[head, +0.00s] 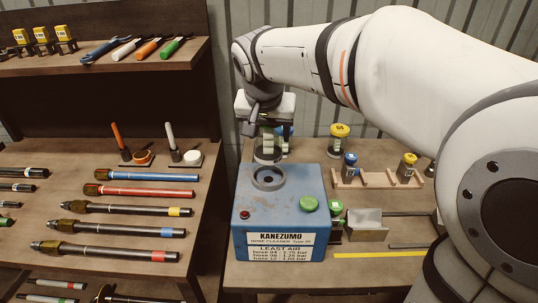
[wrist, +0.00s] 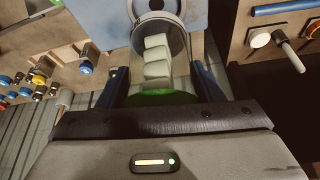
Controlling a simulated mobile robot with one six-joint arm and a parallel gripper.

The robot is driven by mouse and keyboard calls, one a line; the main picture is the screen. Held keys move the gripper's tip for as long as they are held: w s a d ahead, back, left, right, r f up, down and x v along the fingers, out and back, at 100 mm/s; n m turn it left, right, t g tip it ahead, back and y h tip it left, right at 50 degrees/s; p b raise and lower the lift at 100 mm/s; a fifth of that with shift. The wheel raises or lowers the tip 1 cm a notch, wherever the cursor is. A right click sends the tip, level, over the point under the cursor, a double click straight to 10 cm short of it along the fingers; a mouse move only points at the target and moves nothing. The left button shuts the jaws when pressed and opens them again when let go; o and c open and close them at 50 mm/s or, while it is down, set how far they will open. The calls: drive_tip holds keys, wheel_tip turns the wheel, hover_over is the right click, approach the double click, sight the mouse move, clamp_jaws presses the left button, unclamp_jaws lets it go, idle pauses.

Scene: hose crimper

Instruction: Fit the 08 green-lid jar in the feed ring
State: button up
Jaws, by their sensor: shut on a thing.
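My gripper (head: 272,128) is shut on the green-lid jar (head: 268,152) and holds it upright above the blue hose cleaner. In the wrist view the green lid (wrist: 160,98) sits between the fingers, and pale blocks (wrist: 157,50) show in the clear jar beyond it. The jar's lower end is just above the grey feed ring (head: 268,184) on top of the machine. In the head view the ring's opening shows below the jar. The lid's number is not readable, and the fingers mostly hide the lid in the head view.
The blue machine (head: 280,215) has a green knob (head: 309,204) and a red button (head: 244,215). Right of it stand a yellow-lid jar (head: 339,140) and a wooden rack (head: 378,180) with blue-lid and yellow-lid jars. Hoses (head: 120,225) lie on the left bench.

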sight(266, 137)
drive_tip(key=shift+f, duration=3.4)
drive_tip(key=o, duration=1.1)
drive_tip(key=shift+f, duration=0.1)
drive_tip(key=shift+r+p, duration=0.25)
drive_tip(key=shift+p, duration=0.05)
drive_tip(key=b+v, duration=0.1)
drive_tip(key=v, duration=1)
drive_tip(key=shift+s+a+r, duration=0.1)
drive_tip(key=shift+s+r, duration=0.15)
drive_tip(key=s+d+f+n+g, duration=0.1)
drive_tip(key=s+d+f+n, duration=0.1)
drive_tip(key=s+d+f, duration=1.2)
drive_tip(key=shift+s+d+f+y, duration=0.3)
drive_tip(key=shift+s+d+y, duration=0.1)
drive_tip(key=shift+d, duration=0.25)
